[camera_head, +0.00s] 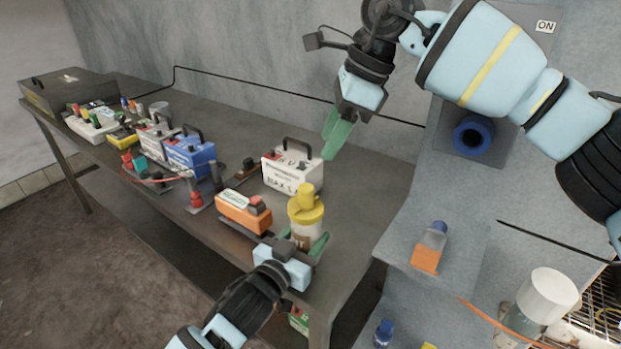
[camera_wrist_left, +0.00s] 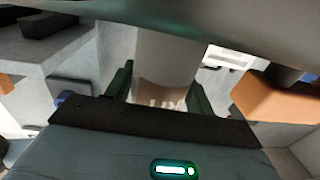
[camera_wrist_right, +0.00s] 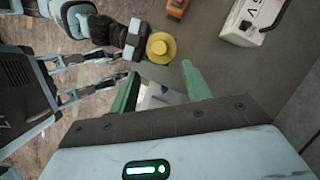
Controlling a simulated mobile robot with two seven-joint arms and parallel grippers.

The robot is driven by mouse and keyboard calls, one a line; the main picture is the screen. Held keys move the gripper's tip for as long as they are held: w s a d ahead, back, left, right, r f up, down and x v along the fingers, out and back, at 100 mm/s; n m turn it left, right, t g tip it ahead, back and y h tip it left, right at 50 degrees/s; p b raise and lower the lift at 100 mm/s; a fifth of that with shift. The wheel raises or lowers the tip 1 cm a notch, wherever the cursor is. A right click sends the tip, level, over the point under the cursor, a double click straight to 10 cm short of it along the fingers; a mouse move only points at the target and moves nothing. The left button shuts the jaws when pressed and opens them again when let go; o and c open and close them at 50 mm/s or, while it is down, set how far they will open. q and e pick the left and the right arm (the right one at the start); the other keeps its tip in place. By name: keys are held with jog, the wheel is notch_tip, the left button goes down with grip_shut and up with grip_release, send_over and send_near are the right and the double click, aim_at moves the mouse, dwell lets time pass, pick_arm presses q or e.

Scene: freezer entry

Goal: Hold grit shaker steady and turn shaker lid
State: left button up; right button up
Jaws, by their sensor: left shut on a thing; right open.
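The grit shaker (camera_head: 303,232) stands near the front edge of the table, with a pale see-through body and brownish grit low inside. Its yellow shaker lid (camera_head: 306,205) is on top, with a raised knob; the lid also shows in the right wrist view (camera_wrist_right: 160,47). My left gripper (camera_head: 303,246) is shut around the shaker's body, which fills the gap between the green fingers in the left wrist view (camera_wrist_left: 165,85). My right gripper (camera_head: 337,135) is open and empty, above and behind the shaker, apart from the lid; its green fingers show spread in the right wrist view (camera_wrist_right: 160,85).
An orange device (camera_head: 243,211) stands just left of the shaker. A white box with a black handle (camera_head: 292,170) stands behind it. A blue box (camera_head: 190,155) and several small items crowd the table's left. An orange-and-clear bottle (camera_head: 428,250) stands on the ledge at right.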

aim_at(307, 187)
jog(key=shift+w+d+f+n, duration=0.1)
jog(key=shift+n, duration=0.3)
jog(key=shift+f, duration=0.1)
jog(key=x, duration=1.1)
jog(key=shift+a+f, duration=0.25)
jog(key=shift+f, duration=0.1)
jog(key=c, duration=1)
jog(key=shift+m+t, duration=0.4)
jog(key=shift+m, duration=1.2)
